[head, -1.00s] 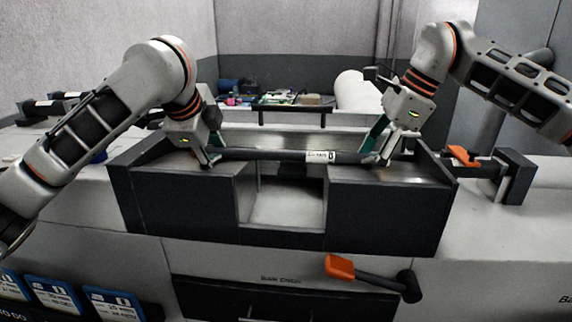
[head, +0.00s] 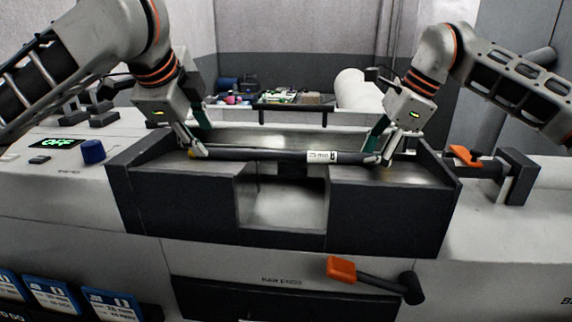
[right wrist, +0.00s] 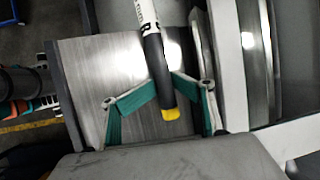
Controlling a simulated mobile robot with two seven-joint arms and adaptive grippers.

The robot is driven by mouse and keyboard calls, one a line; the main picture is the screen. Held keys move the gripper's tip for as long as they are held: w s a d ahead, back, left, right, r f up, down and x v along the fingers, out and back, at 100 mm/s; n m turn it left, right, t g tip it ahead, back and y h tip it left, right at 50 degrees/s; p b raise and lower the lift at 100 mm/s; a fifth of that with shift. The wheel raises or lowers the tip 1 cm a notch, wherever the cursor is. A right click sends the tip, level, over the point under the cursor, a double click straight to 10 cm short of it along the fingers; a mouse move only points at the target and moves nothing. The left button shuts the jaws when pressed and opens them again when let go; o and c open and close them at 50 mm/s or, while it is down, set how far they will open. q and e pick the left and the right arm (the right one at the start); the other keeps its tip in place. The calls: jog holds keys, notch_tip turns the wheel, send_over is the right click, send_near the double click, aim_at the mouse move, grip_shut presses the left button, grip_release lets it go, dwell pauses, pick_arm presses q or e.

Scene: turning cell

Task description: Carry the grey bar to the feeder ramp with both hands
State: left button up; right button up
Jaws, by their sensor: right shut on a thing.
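The grey bar (head: 270,155) is long and dark, with a white label near its right part and yellow ends. It lies level across the dark feeder with brushed-metal top plates (head: 345,174), which looks like the feeder ramp. I cannot tell whether it touches the plates. My right gripper (head: 383,150) is shut on the bar near its right end. In the right wrist view, the bar (right wrist: 154,60) runs between the teal finger pads, its yellow tip beyond them. My left gripper (head: 202,145) is at the bar's left end; its grip is unclear.
Another orange-handled item (head: 464,155) is right of the feeder. Blue labelled bins (head: 50,295) stand at lower left.

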jog(key=shift+v, duration=3.9)
